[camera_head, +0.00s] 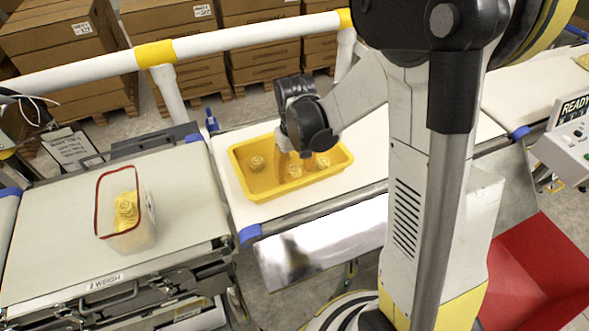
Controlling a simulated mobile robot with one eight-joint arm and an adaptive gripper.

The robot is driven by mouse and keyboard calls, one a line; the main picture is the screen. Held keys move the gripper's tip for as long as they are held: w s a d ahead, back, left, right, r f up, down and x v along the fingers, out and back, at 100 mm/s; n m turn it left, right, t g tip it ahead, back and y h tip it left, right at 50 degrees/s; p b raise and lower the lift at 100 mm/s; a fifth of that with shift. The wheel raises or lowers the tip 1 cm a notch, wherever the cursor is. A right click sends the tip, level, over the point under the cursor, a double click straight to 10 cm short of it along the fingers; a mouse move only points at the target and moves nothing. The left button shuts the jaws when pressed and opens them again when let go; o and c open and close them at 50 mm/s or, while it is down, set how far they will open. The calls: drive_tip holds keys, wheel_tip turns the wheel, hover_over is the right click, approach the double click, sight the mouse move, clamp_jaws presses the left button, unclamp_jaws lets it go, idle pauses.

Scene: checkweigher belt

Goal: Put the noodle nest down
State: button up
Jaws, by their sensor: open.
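A yellow tray (262,194) stands on the white belt in the middle. Pale noodle nests lie in it: one at the left (257,163), one near the middle (295,171) and one at the right (322,162). My gripper (293,158) is open and reaches down over the tray, close to the middle nest. I cannot tell whether the fingers touch that nest. The gripper body hides the back of the tray. A clear container with a red rim (98,205) stands on the left belt, with yellowish noodle nests (126,208) inside.
The left weighing belt (190,200) is bare around the container. A white guard rail (250,37) with yellow joints runs behind the belts. Stacked cardboard boxes (60,50) stand beyond it. A READY control box (572,140) is at the right, above a red bin (535,270).

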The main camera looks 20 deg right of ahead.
sight(295, 169)
wheel_tip(295, 169, up, 13)
drive_tip(key=p, duration=0.5)
drive_tip(key=s+a+r+m+t, duration=0.1)
drive_tip(key=s+r+t, duration=0.6)
drive_tip(key=s, duration=0.6)
wheel_tip(295, 169, up, 2)
drive_tip(key=shift+a+r, duration=0.15)
drive_tip(key=shift+a, duration=0.25)
idle(3.7)
